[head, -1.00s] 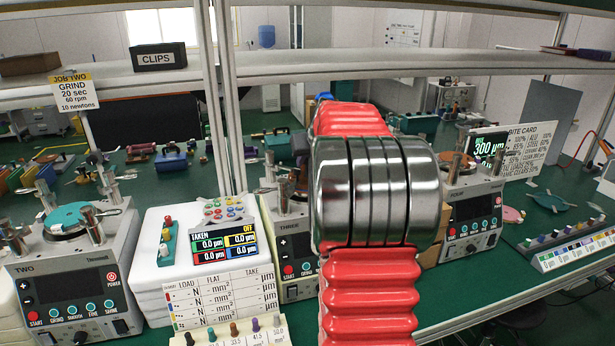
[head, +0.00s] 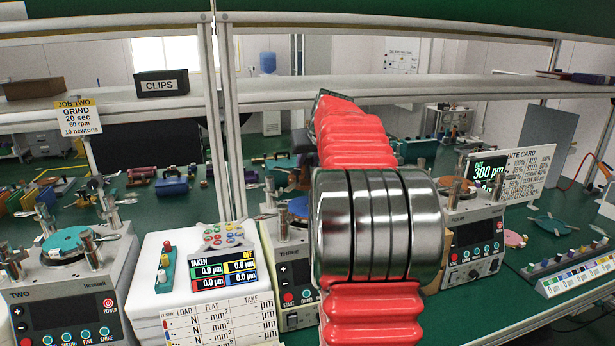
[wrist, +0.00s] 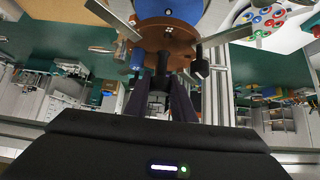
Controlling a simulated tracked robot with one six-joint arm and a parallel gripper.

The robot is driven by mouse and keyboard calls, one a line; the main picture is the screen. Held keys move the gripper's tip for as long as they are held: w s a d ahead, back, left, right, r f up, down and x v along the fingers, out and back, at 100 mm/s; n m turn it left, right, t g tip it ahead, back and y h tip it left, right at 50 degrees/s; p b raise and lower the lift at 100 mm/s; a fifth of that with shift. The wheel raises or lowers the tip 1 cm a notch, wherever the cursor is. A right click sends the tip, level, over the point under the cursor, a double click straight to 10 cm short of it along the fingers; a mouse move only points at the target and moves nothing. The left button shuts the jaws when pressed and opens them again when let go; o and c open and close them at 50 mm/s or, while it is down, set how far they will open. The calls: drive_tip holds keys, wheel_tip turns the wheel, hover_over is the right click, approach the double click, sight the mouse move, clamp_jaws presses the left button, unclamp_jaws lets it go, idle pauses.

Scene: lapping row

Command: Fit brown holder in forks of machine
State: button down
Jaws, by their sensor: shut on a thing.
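The brown holder (wrist: 160,40) fills the upper middle of the wrist view, a round copper-brown piece with metal arms and dark knobs around it. My gripper (wrist: 166,88) has its dark fingers closed on the holder's dark central stem. A blue disc (wrist: 170,9) shows just beyond the holder; I cannot tell whether they touch. In the head view my arm hides the gripper and the held holder. Machine three (head: 296,262) is partly behind my arm, with a blue disc (head: 298,207) on top. Its forks are mostly hidden.
Machine two (head: 65,290) with a teal disc stands at left, machine four (head: 472,235) with a brown disc right of my arm. A white box with a TAKEN display (head: 225,270) stands between machines two and three. A metal shelf (head: 330,95) crosses above the bench.

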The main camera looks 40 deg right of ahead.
drive_tip(key=shift+r, duration=1.15)
